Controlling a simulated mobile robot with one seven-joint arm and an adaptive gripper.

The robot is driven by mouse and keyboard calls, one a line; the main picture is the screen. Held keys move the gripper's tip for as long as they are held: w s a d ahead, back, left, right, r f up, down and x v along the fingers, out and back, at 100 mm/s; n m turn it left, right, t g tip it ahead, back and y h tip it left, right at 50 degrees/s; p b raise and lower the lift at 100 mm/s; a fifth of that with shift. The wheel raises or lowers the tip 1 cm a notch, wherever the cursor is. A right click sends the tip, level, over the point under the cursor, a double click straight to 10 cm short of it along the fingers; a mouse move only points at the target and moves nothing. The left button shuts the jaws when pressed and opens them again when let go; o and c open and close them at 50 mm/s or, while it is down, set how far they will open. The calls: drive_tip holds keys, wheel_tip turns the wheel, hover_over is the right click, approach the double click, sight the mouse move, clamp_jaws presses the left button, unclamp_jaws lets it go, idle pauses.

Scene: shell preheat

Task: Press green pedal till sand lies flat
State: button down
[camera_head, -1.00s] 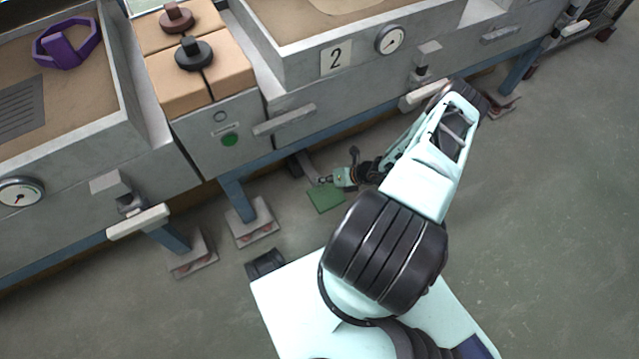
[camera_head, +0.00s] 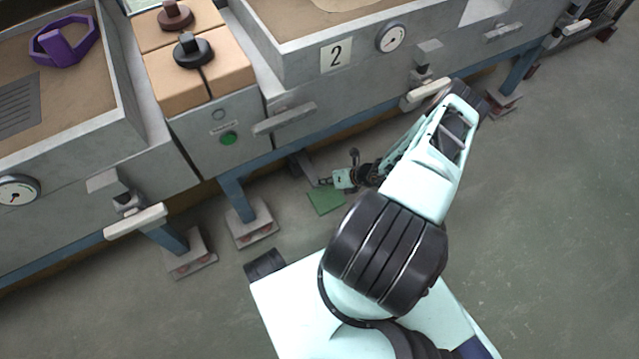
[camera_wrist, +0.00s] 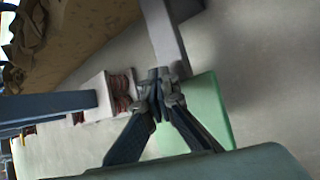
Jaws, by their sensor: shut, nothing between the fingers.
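The green pedal (camera_head: 326,201) is a flat plate low above the floor, below the tank marked 2, at the end of a grey lever arm. My gripper (camera_head: 324,182) is over the pedal's far edge in the head view, shut and empty. In the wrist view the closed fingertips (camera_wrist: 161,80) overlap the edge of the green pedal (camera_wrist: 208,108), near where the grey lever meets it. I cannot tell whether the fingertips touch it. Tan sand (camera_head: 345,4) shows only in part in tank 2, at the top edge of the head view.
Tank 2 (camera_head: 290,70) stands over the pedal on blue legs with grey feet (camera_head: 252,224). A white-gripped handle (camera_head: 424,92) juts out above my forearm. Open floor (camera_head: 560,220) lies to the right.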

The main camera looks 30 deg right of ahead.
sight(322, 188)
drive_tip(key=shift+s+a+f+b, duration=0.1)
drive_tip(key=shift+s+f+b, duration=0.1)
drive_tip(key=shift+f+b, duration=0.45)
drive_tip(key=shift+s+f+b, duration=0.2)
drive_tip(key=shift+f+b, duration=0.05)
drive_tip(key=shift+f, duration=0.75)
idle(1.0)
drive_tip(key=shift+r, duration=0.15)
drive_tip(key=shift+w+r+p, duration=0.15)
drive_tip(key=shift+r+p, duration=0.65)
drive_tip(key=shift+r, duration=0.15)
drive_tip(key=shift+w+r+p, duration=0.15)
drive_tip(key=shift+r+p, duration=0.65)
drive_tip(key=shift+r, duration=0.15)
drive_tip(key=shift+r+p, duration=0.75)
drive_tip(key=shift+r, duration=0.2)
drive_tip(key=shift+r, duration=0.1)
drive_tip(key=r+p, duration=0.4)
drive_tip(key=shift+w+r, duration=0.2)
drive_tip(key=shift+r, duration=0.2)
